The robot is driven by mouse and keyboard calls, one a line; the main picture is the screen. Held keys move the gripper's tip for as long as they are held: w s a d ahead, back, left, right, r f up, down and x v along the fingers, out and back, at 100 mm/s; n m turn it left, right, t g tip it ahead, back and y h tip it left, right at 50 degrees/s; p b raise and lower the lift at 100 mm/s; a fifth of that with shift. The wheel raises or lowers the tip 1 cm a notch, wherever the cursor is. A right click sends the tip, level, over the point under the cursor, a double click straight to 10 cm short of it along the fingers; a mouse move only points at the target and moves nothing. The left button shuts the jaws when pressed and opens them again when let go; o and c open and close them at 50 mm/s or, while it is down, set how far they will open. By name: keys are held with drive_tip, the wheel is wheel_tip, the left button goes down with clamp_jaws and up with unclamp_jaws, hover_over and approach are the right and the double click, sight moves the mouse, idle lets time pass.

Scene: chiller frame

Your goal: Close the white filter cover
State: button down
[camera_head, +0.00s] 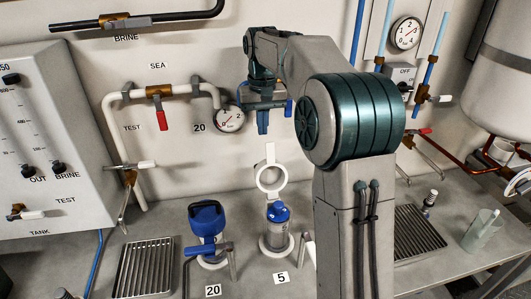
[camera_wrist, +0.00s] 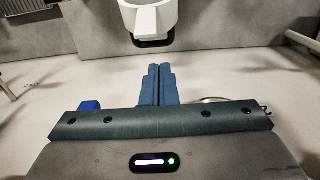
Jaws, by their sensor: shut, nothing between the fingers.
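The white filter cover (camera_head: 269,176) is a ring with a small tab on top. It stands upright, open, behind the blue-capped filter (camera_head: 278,214), which sits in a white base marked 5. My gripper (camera_head: 262,128) is above the cover, pointing down, apart from it. In the wrist view the blue fingers (camera_wrist: 159,68) are together with nothing between them. A white part with a tab, seemingly the cover (camera_wrist: 150,18), shows at the top edge there, beyond the fingertips and cut off by the frame.
A second filter with a blue top (camera_head: 207,218), marked 20, stands to the left with a handle beside it. A gauge (camera_head: 229,119) and white pipe are on the wall left of my gripper. Drain grates (camera_head: 145,268) lie on the counter. My arm hides part of the right side.

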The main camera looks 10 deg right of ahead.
sight(268, 166)
wheel_tip(268, 166, down, 9)
drive_tip(key=shift+r, duration=0.2)
drive_tip(key=shift+w, duration=0.1)
